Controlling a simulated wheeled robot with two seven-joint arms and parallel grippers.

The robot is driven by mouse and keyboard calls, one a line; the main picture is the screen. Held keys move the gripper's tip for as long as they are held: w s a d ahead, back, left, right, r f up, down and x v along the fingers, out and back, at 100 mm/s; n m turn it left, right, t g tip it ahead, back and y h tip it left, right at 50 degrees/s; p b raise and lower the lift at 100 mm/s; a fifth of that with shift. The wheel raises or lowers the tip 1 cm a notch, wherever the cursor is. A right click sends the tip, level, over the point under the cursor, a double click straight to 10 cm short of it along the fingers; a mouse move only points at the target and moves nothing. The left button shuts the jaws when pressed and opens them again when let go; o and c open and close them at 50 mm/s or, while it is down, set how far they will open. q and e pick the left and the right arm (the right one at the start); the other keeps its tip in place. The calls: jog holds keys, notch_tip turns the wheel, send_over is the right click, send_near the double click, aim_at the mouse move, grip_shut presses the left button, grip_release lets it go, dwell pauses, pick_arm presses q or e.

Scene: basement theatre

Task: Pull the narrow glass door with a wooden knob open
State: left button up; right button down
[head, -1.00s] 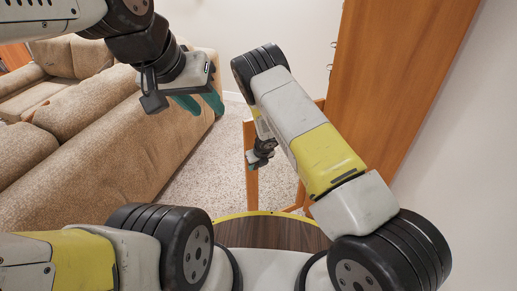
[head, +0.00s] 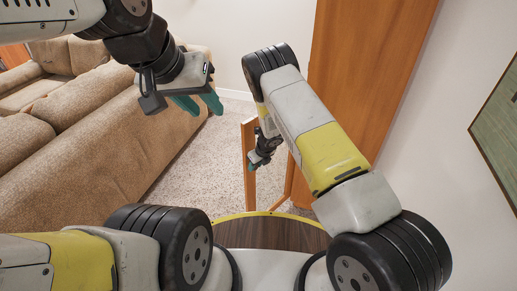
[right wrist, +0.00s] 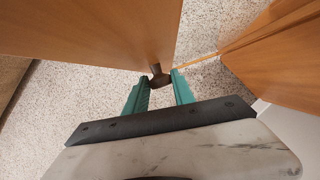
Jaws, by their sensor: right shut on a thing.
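The narrow door's wooden frame (head: 249,137) stands out from the tall wooden cabinet (head: 355,90) in the head view, with carpet visible through its pane. The door looks partly open. My right gripper (head: 252,165) is at its outer upright. In the right wrist view, the dark wooden knob (right wrist: 158,79) sits between the teal fingertips of my right gripper (right wrist: 160,86), on the wooden door frame (right wrist: 100,30). The gripper is shut on the knob. My left gripper (head: 200,104) hangs empty near the sofa, teal fingers apart. My right arm hides part of the door.
A tan sofa (head: 100,130) fills the left side. Speckled carpet (head: 215,165) lies clear between sofa and door. A white wall and a green framed panel (head: 500,130) are on the right. The cabinet (right wrist: 285,60) also shows in the right wrist view.

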jog(key=c, duration=1.1)
grip_release()
jog(key=v, duration=0.7)
jog(key=shift+s+d+r, duration=0.1)
jog(key=shift+d+r, duration=0.05)
jog(key=shift+r, duration=0.2)
